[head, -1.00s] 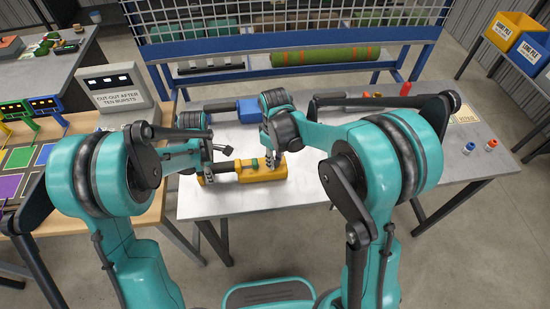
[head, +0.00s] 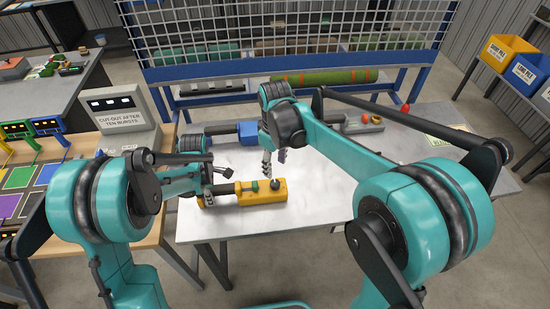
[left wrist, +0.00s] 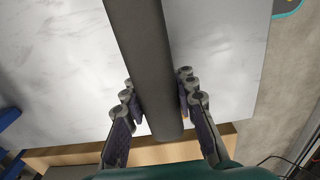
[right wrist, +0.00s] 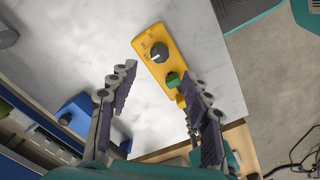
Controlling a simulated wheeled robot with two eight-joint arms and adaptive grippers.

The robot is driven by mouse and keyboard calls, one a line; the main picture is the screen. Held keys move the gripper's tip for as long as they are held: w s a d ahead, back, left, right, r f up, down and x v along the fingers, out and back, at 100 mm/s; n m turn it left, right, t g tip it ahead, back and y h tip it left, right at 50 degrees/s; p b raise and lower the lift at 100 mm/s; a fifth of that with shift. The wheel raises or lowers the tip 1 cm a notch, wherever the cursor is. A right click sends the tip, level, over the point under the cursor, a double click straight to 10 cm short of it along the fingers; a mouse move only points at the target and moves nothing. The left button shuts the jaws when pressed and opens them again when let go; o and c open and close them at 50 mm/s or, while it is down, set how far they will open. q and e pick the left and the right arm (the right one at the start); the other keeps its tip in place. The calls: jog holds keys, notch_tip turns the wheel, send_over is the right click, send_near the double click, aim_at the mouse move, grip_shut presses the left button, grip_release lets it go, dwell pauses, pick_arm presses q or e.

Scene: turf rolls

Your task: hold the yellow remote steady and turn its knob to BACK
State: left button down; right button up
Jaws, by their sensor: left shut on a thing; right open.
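The yellow remote (head: 264,193) lies on the pale table, its dark grip bar pointing left. Its dark knob (head: 275,184) is near the right end, and a green button (head: 255,186) sits beside it. The right wrist view shows the knob (right wrist: 158,52) with a white pointer mark; the lettering around it is too small to read. My left gripper (head: 206,190) is shut on the remote's dark grip bar (left wrist: 145,60), which lies between its fingers. My right gripper (head: 273,160) is open and empty, apart from the knob, above and behind the remote.
A blue box (head: 248,133) with a dark bar lies behind the remote. A grey box with red and orange buttons (head: 365,122) is at the back right. A blue mesh frame (head: 290,40) stands behind the table. The table right of the remote is clear.

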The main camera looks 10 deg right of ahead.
notch_tip(320, 180, up, 3)
jog(key=shift+f, duration=0.2)
pick_arm(q)
jog(key=c, duration=1.1)
grip_release()
